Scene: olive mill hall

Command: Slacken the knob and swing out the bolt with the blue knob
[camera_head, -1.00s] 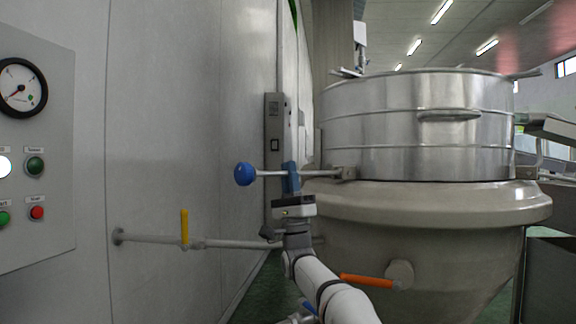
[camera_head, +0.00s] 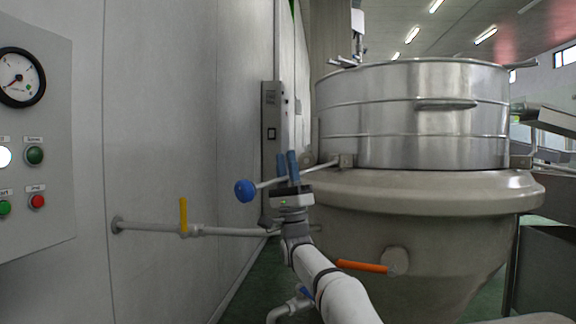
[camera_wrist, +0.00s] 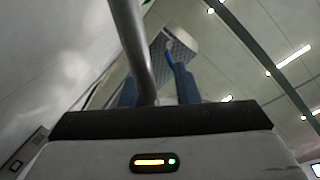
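The bolt (camera_head: 323,166) is a thin metal rod running from a bracket (camera_head: 347,160) on the vessel rim to the blue knob (camera_head: 245,190) at its left end. It points out leftward from the vessel, sloping down toward the knob. My gripper (camera_head: 287,155) points upward at the middle of the rod, its two blue fingers slightly apart. In the wrist view, the rod (camera_wrist: 134,45) passes between the fingers of my gripper (camera_wrist: 157,85), nearer the left one, with a gap beside the right one. The knob is out of the wrist view.
The large steel vessel (camera_head: 415,120) fills the right side. An orange-handled valve (camera_head: 362,267) sits below its rim. On the left are a wall panel (camera_head: 45,120) with gauge and buttons, and a pipe (camera_head: 150,229) with a yellow lever (camera_head: 183,214). A grey box (camera_head: 272,140) stands behind my gripper.

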